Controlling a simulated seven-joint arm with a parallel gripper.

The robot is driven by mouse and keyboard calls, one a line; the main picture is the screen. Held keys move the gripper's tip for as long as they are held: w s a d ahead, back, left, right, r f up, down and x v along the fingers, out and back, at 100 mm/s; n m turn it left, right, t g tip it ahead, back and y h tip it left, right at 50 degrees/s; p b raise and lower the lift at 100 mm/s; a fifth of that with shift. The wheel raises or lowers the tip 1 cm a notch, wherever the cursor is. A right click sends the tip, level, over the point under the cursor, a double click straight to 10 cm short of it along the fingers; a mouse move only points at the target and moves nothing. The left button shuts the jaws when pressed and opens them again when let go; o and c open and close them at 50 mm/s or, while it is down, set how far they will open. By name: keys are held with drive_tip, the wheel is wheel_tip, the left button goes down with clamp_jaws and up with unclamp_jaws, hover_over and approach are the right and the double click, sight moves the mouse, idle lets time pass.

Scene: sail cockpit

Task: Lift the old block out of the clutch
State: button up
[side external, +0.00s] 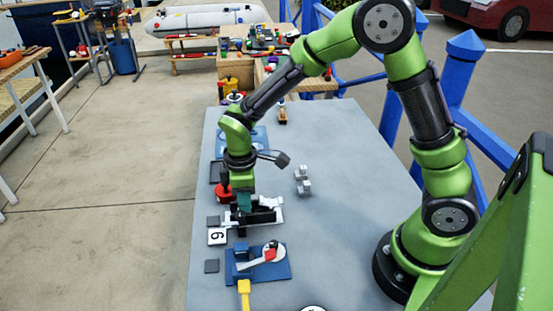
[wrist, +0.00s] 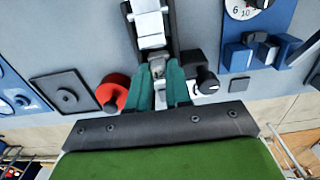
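The clutch (side external: 268,213), a black frame with white and silver parts, sits on the grey table near the middle. In the wrist view it is a dark channel (wrist: 170,18) with white pieces (wrist: 148,22) in it. My gripper (side external: 244,208) points down at the left part of the clutch. In the wrist view the two dark green fingers of my gripper (wrist: 158,68) stand apart, one on each side of a small grey-silver block (wrist: 157,69). I cannot tell whether they touch it. The block is hidden by the fingers in the side view.
A red round knob (side external: 222,191) stands close to the fingers, left of them in the wrist view (wrist: 112,92). A black-knobbed part (wrist: 207,82) is right of them. Grey blocks (side external: 303,181) stand on the table. A blue fixture (side external: 258,264) lies in front.

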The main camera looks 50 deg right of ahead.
clamp_jaws()
drive_tip(key=shift+r, duration=0.15)
wheel_tip(320, 180, up, 10)
idle(0.5)
drive_tip(key=shift+r, duration=1.4)
